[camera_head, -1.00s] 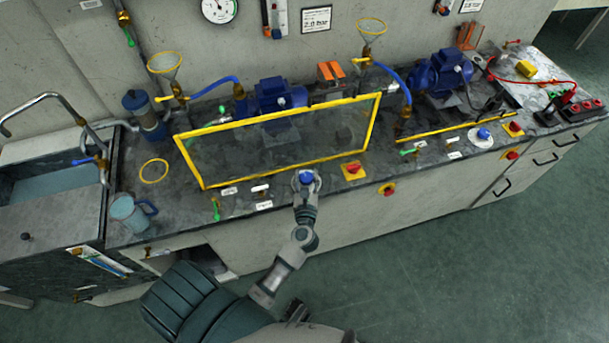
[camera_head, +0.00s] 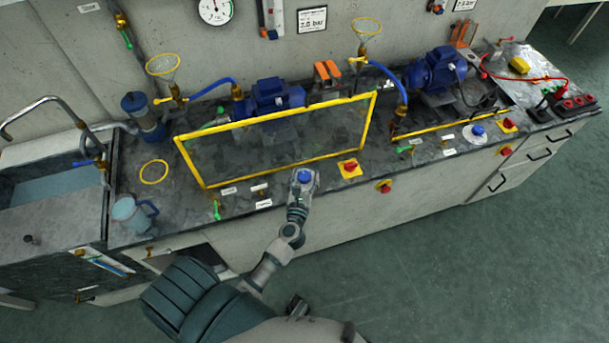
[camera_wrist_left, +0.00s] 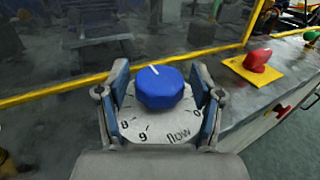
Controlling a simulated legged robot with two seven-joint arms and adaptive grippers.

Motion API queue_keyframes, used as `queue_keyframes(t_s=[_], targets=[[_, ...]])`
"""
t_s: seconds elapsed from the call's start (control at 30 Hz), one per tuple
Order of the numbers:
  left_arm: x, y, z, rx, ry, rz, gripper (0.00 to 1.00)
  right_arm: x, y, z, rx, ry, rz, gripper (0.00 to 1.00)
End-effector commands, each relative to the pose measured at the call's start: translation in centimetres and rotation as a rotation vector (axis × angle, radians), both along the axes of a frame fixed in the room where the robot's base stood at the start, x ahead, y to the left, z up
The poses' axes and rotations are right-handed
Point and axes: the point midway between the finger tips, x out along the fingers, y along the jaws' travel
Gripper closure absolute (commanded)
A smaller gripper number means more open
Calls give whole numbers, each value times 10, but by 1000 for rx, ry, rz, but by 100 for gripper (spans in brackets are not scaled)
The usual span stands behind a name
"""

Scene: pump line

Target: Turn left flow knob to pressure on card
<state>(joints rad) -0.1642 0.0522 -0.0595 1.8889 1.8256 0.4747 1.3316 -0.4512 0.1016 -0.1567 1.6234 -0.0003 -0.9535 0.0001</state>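The left flow knob (camera_head: 304,176) is blue and sits at the front edge of the bench. In the left wrist view the knob (camera_wrist_left: 160,88) has a white mark pointing away and slightly left, above a pale dial (camera_wrist_left: 150,128) marked "flow". My left gripper (camera_head: 303,183) has one finger on each side of the knob. In the wrist view its fingers (camera_wrist_left: 160,100) stand apart, with narrow gaps to the knob. The card (camera_head: 312,19) on the wall appears to read 2.0 bar. A round gauge (camera_head: 215,10) is left of it; its reading is too small to tell. My right gripper is not in view.
A yellow-framed clear guard (camera_head: 280,140) stands just behind the knob. A green-handled valve (camera_head: 216,208) and a jug (camera_head: 130,215) are on the left. Another blue knob (camera_head: 478,131) is farther right.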

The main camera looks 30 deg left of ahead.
Motion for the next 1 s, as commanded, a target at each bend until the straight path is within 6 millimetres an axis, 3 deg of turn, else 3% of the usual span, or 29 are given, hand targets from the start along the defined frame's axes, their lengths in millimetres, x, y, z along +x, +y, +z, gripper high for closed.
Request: queue_keyframes(t_s=[0.37, 0.8, 1.0], targets=[[-4, -2, 2, 1, -3, 1, 27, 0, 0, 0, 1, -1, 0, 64], [-84, -35, 0, 1, 1, 1, 27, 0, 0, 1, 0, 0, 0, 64], [-106, -44, 0, 1, -1, 0, 27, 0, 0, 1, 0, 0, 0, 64]])
